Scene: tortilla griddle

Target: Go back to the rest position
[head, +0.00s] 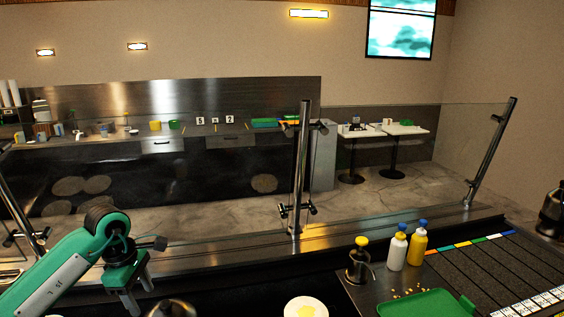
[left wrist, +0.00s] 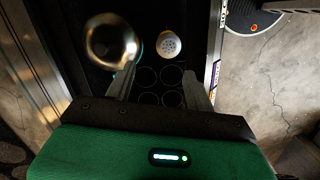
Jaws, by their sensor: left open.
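My left gripper (head: 132,298) is at the lower left of the head view, pointing down, with its teal arm coming in from the left. In the left wrist view its two grey fingers (left wrist: 160,82) stand apart with nothing held between them. A shiny metal dome (left wrist: 112,42) lies beyond the left finger, and a white round perforated top (left wrist: 170,45) lies beyond the gap. The dome's top also seems to show at the bottom edge of the head view (head: 172,309). My right gripper is not in view.
A glass guard with metal posts (head: 301,170) runs along the counter's far side. At right are a yellow-topped dispenser (head: 359,262), a white bottle (head: 397,250), a yellow bottle (head: 418,245) and a green tray (head: 425,305). A white round item with a yellow centre (head: 306,308) is at the bottom.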

